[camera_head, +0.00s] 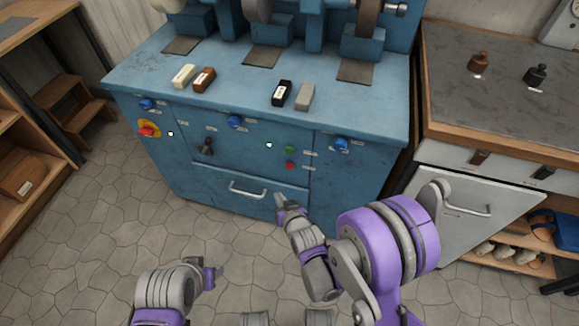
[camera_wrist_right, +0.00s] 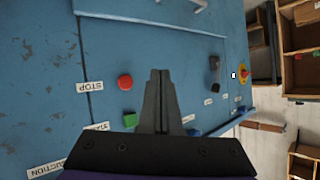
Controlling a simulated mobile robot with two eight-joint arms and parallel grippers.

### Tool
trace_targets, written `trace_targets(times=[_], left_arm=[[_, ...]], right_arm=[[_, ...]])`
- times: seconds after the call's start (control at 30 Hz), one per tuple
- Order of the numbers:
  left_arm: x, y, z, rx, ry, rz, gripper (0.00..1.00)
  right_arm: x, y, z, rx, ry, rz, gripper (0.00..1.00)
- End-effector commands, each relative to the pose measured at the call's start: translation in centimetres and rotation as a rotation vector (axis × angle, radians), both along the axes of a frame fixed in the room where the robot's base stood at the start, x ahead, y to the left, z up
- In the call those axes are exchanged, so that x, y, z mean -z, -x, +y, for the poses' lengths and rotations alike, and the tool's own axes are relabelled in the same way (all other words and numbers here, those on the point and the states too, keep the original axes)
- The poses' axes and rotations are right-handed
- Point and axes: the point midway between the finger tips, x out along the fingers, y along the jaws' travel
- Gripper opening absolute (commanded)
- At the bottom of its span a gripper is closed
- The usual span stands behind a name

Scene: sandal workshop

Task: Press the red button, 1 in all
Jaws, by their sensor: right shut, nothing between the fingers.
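The small red button (camera_head: 290,165) is on the front of the blue machine cabinet, just below a green button (camera_head: 290,149). In the right wrist view the red button (camera_wrist_right: 125,81) stands beside a STOP label, and the green button (camera_wrist_right: 130,119) is close to my gripper's base. My right gripper (camera_head: 281,201) is shut and empty, in front of the cabinet and lower than the red button in the head view. In the wrist view its fingertips (camera_wrist_right: 160,74) point at the panel, to the right of the red button. My left gripper (camera_head: 217,272) is low over the floor; its fingers are unclear.
A red emergency stop on a yellow plate (camera_head: 147,130) and a black rotary switch (camera_head: 206,147) are farther left on the panel. A drawer handle (camera_head: 248,190) sticks out below the buttons. A grey cabinet (camera_head: 470,205) stands at the right.

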Motion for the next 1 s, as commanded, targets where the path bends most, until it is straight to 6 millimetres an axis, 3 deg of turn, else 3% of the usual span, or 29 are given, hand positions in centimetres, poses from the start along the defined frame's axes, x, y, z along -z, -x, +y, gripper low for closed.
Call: trace_targets(times=[0.27, 0.7, 1.0], left_arm=[[-0.2, 0.0, 0.0, 0.0, 0.0, -0.001, 0.5], [-0.7, 0.0, 0.0, 0.0, 0.0, -0.002, 0.5], [-0.6, 0.0, 0.0, 0.0, 0.0, -0.002, 0.5]], right_arm=[[0.0, -1.7, -0.6, 0.002, 0.0, 0.001, 0.0], [0.1, -7.2, -2.4, 0.002, 0.0, 0.002, 0.0], [0.0, -8.4, -2.8, 0.0, 0.002, 0.001, 0.0]])
